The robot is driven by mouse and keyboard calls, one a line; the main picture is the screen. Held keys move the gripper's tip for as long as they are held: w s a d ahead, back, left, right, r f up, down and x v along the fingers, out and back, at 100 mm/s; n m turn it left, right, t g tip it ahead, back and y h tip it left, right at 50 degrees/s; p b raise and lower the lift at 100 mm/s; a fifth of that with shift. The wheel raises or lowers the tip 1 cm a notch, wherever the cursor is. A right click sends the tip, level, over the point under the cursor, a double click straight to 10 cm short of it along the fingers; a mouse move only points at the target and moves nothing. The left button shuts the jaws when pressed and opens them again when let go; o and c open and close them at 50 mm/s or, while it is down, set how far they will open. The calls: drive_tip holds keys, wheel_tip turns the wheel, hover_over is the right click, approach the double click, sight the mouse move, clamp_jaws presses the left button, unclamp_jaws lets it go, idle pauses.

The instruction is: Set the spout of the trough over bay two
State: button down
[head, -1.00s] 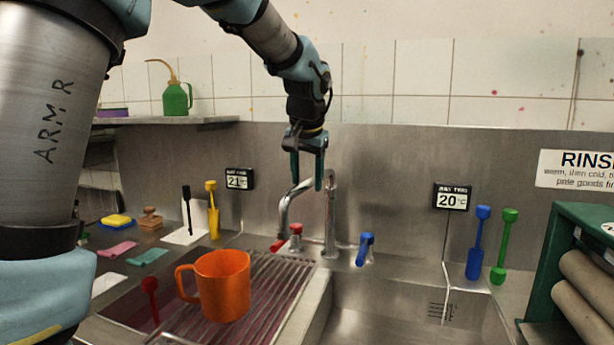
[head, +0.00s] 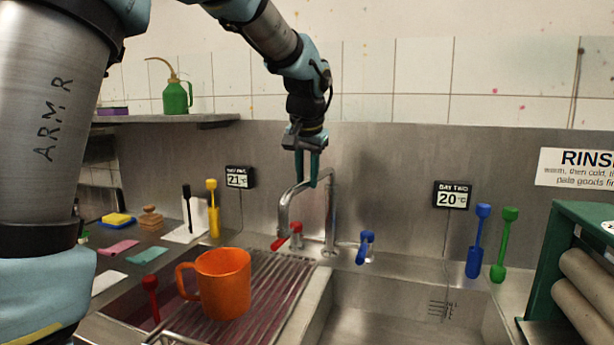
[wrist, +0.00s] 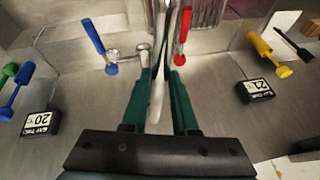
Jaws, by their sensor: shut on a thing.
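The trough's metal spout (head: 284,215) arches from its base between the two taps, its outlet end turned left toward the rack-covered bay. My gripper (head: 307,182) reaches down from above and is shut on the top of the spout's arch. In the wrist view the green fingers (wrist: 161,75) close on either side of the shiny spout pipe. Bay two (head: 385,308) is the bare basin on the right, below the display reading BAY TWO, 20 °C (head: 451,195). The spout is not over it.
A red-handled tap (head: 294,236) and a blue-handled tap (head: 365,247) flank the spout's base. An orange jug (head: 224,284) stands on the wire rack (head: 277,290) over the left bay. Blue (head: 475,262) and green (head: 503,245) tools stand at right.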

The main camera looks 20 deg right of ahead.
idle(0.9)
drive_tip(key=s+d+n+y+p, duration=0.3)
drive_tip(key=s+d+n, duration=0.3)
drive_tip(key=d+n, duration=0.3)
drive_tip(key=shift+d+y+p, duration=0.35)
drive_tip(key=shift+d+y, duration=0.15)
drive_tip(key=shift+d, duration=1.05)
drive_tip(key=c, duration=0.7)
unclamp_jaws()
drive_tip(key=b+v, duration=0.2)
drive_tip(key=v, duration=0.8)
drive_tip(key=shift+s+r, duration=0.15)
drive_tip(key=shift+r, duration=0.2)
